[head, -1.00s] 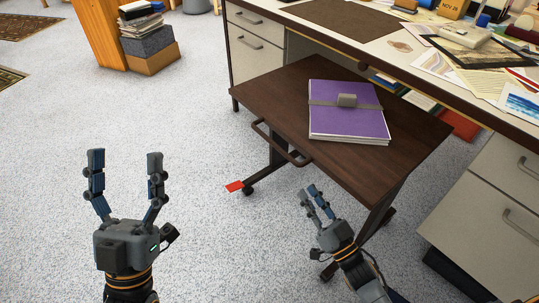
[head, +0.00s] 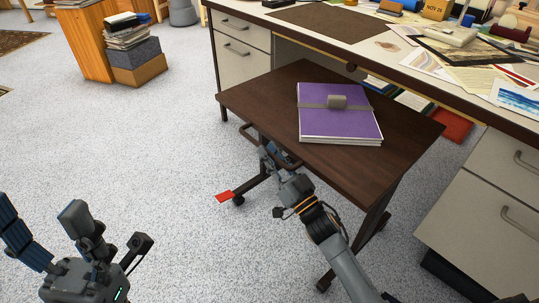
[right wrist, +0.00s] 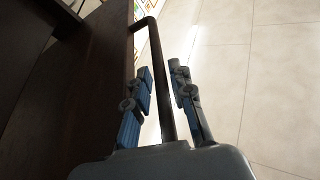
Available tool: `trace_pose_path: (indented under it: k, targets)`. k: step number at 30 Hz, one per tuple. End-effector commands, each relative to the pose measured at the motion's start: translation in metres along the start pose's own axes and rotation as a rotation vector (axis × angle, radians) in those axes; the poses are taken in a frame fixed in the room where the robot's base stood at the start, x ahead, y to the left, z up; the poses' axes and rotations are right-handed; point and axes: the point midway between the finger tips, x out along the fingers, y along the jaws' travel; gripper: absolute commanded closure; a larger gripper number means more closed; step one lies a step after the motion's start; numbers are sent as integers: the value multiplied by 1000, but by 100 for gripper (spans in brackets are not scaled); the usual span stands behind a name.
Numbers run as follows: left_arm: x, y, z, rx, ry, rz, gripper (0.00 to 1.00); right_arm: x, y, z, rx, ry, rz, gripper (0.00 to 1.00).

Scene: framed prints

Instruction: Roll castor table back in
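The dark brown castor table (head: 260,95) stands partly pulled out from under the desk, with a purple strapped folder (head: 345,120) on its top. A dark bar handle (head: 287,160) runs along its near left edge; it also shows in the right wrist view (right wrist: 157,60). My right gripper (head: 268,150) is at this handle. In the right wrist view its open fingers (right wrist: 160,75) stand on either side of the bar, with gaps visible. My left gripper (head: 45,225) is open and empty above the floor at lower left.
The desk (head: 240,45) has drawers on both sides and papers on top. Books stand under the desk behind the table. Boxes (head: 135,65) are at upper left. The carpet at left is clear.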

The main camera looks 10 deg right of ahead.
Motion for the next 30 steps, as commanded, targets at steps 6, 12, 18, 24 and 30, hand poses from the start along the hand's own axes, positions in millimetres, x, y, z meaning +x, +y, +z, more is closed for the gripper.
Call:
trace_pose_path:
  k: [6,12,18,24,30]
  targets:
    - [-1,0,0,0,-2,0,29,6,0,0,1,-1,0,78]
    - [-1,0,1,0,-2,0,29,5,0,0,1,-1,0,88]
    - [-1,0,1,0,-3,0,29,5,0,0,1,0,0,100]
    - [-1,0,1,0,-3,0,29,5,1,0,1,-1,0,100]
    - [0,0,1,0,-4,0,29,6,17,-4,-2,-1,2,100]
